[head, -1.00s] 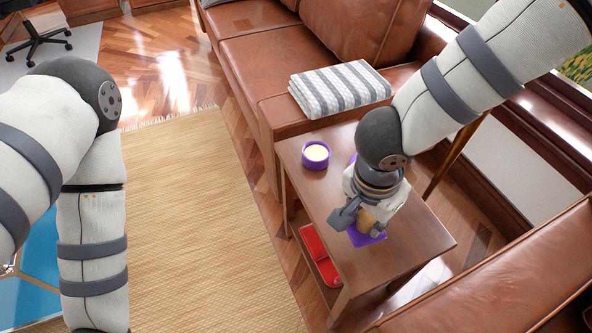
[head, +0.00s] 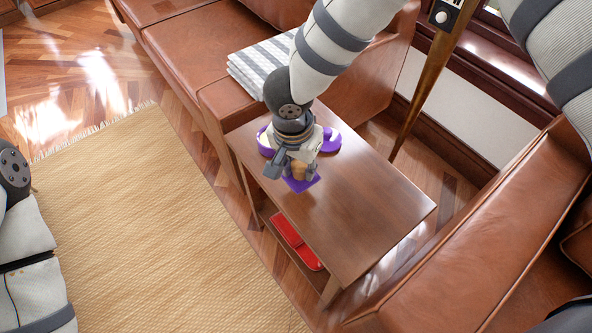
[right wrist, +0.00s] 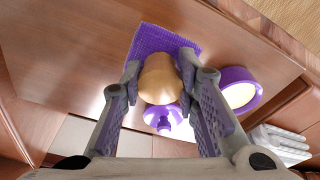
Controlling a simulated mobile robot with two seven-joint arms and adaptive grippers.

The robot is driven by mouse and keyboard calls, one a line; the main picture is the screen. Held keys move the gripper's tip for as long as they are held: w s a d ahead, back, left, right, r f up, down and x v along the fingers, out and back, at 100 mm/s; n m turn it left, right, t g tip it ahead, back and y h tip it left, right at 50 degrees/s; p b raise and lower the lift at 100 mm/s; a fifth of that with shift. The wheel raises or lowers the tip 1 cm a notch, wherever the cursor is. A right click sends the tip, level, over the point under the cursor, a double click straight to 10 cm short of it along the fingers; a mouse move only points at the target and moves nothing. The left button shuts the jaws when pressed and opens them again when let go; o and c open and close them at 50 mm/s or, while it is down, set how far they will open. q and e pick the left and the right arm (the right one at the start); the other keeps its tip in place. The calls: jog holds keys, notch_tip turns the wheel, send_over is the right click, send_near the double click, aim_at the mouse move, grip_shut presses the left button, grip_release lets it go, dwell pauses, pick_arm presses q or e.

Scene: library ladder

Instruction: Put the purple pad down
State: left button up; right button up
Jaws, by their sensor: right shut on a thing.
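The purple pad (head: 303,185) is a flat square with a rounded wooden knob (head: 299,168) over it. My right gripper (head: 297,172) points down over the side table and is shut on the wooden knob. In the right wrist view the knob (right wrist: 160,80) sits between the two fingers of the gripper (right wrist: 165,95), and the pad (right wrist: 165,40) shows behind it. The pad is over the table top (head: 365,205); I cannot tell whether it touches the wood. My left gripper is out of view.
A purple candle holder (right wrist: 240,90) stands on the table behind the gripper, beside another purple thing (head: 329,140), partly hidden. A striped folded blanket (head: 258,65) lies on the leather sofa. The table's front right is clear.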

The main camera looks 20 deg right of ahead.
aim_at(298, 174)
jog(key=shift+w+d+f, duration=0.1)
jog(key=shift+w+f, duration=0.45)
jog(key=shift+f, duration=0.15)
jog(key=shift+w+f+b, duration=0.15)
jog(key=shift+f+b, duration=0.15)
jog(key=shift+f, duration=1.4)
jog(key=o, duration=1)
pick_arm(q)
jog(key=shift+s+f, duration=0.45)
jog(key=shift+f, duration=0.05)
pick_arm(e)
jog(key=shift+r, duration=0.35)
jog(key=r, duration=0.3)
jog(key=r+p, duration=0.1)
jog(key=r, duration=0.3)
jog(key=s+a+r, duration=0.1)
jog(key=r, duration=0.3)
jog(key=shift+a+p, duration=0.1)
jog(key=shift+p, duration=0.25)
jog(key=shift+s+r, duration=0.15)
jog(key=shift+r, duration=0.15)
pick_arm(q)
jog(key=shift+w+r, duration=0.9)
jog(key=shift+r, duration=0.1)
